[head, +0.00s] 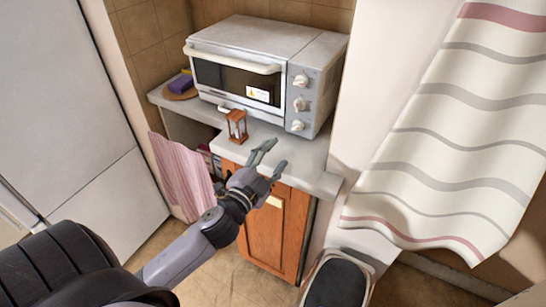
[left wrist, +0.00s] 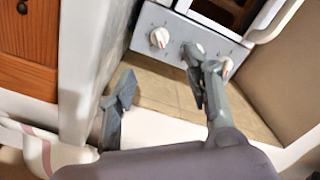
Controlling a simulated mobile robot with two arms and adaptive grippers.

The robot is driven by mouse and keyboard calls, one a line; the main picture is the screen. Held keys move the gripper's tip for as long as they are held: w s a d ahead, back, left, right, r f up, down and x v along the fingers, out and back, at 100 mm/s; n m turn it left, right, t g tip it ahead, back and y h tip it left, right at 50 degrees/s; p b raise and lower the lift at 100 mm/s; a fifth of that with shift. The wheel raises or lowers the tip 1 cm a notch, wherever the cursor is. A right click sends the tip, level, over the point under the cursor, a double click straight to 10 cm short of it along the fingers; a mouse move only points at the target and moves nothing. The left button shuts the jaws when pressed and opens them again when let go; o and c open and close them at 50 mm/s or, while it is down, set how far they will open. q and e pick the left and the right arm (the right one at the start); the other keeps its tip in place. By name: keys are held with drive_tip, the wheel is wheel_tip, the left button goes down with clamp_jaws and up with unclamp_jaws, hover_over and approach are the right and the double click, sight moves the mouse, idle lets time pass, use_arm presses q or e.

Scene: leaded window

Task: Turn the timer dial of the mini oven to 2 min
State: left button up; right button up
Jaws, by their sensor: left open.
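The mini oven (head: 268,62) stands on the counter, its door closed. Three pale dials run down the right of its front: a top dial (head: 300,81), a middle dial (head: 299,104) and a bottom dial (head: 297,126). Their markings are too small to read, so I cannot tell the timer dial or its setting. My left gripper (head: 279,153) is open and empty, in front of and below the dials, apart from them. In the left wrist view, turned sideways, the dial panel (left wrist: 180,30) lies beyond the open fingers (left wrist: 160,72); one finger partly covers the dials. My right gripper is out of view.
A small wooden lantern-like object (head: 237,126) stands on the counter (head: 262,140) left of my gripper. A board with a purple item (head: 181,85) lies left of the oven. A striped curtain (head: 450,130) hangs at right; a dark-lidded bin (head: 338,285) stands below.

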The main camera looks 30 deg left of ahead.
use_arm(q)
drive_tip(key=shift+f, duration=0.1)
drive_tip(key=n+b, duration=0.1)
drive_tip(key=b, duration=0.2)
approach(297, 128)
drive_tip(key=w+p, duration=0.1)
drive_tip(key=w, duration=0.2)
drive_tip(key=w+p, duration=0.1)
drive_tip(key=w, duration=0.2)
drive_tip(key=w+p, duration=0.1)
drive_tip(key=w, duration=0.2)
drive_tip(key=shift+a+f+p, duration=0.1)
drive_tip(key=shift+a+p, duration=0.2)
drive_tip(key=shift+p, duration=0.1)
drive_tip(key=shift+c, duration=0.6)
